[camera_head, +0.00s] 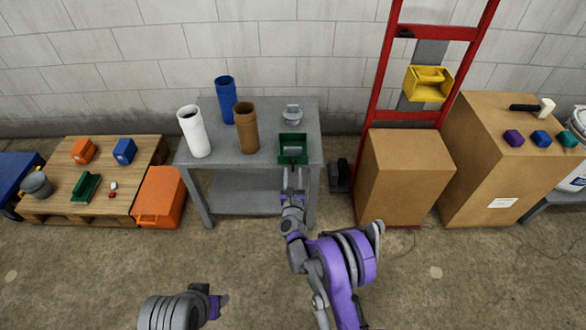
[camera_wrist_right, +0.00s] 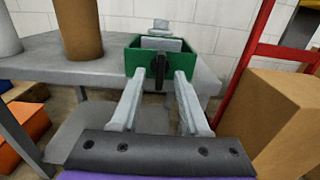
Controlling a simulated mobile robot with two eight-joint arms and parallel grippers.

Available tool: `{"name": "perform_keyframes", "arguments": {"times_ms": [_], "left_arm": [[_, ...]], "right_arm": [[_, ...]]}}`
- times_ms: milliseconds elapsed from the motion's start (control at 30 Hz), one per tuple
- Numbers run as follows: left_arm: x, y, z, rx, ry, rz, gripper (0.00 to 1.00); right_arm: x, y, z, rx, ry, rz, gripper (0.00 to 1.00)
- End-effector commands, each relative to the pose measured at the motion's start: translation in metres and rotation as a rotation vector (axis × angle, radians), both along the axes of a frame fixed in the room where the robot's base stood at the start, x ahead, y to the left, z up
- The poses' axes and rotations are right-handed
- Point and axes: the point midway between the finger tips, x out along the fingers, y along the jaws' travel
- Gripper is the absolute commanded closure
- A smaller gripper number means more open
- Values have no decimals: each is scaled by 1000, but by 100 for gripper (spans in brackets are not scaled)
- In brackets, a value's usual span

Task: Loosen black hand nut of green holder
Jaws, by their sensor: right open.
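The green holder (camera_head: 293,139) is an open box at the front right of the grey table, with a grey block inside. In the right wrist view the holder (camera_wrist_right: 136,62) faces me, and the black hand nut (camera_wrist_right: 159,73) stands out from the middle of its front. My right gripper (camera_head: 293,180) is open and empty in front of the holder. In the wrist view its two fingers (camera_wrist_right: 160,85) point at the holder, with the nut seen between their tips. Whether they touch it is unclear. Only a part of my left arm shows at the bottom.
The grey table (camera_head: 264,171) also bears white (camera_head: 194,131), blue (camera_head: 226,98) and brown (camera_head: 246,127) tubes and a grey fitting (camera_head: 292,114). A red hand truck (camera_head: 384,62) with a cardboard box (camera_head: 404,175) stands at right. A low pallet (camera_head: 120,204) is at left.

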Motion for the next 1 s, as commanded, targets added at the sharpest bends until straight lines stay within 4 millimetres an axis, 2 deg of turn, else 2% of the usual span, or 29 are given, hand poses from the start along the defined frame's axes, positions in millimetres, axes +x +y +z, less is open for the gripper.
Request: {"name": "perform_keyframes", "arguments": {"times_ms": [100, 200, 567, 800, 1000], "left_arm": [[0, 0, -2, 0, 1, 0, 50], [0, 0, -3, 0, 1, 0, 50], [0, 0, -3, 0, 1, 0, 50], [0, 0, -3, 0, 1, 0, 50], [0, 0, -3, 0, 1, 0, 50]], "right_arm": [[17, 0, -1, -1, 1, 0, 55], [26, 0, 0, -2, 0, 0, 55], [30, 0, 0, -1, 0, 0, 55], [30, 0, 0, -2, 0, 0, 98], [30, 0, 0, -2, 0, 0, 100]]}}
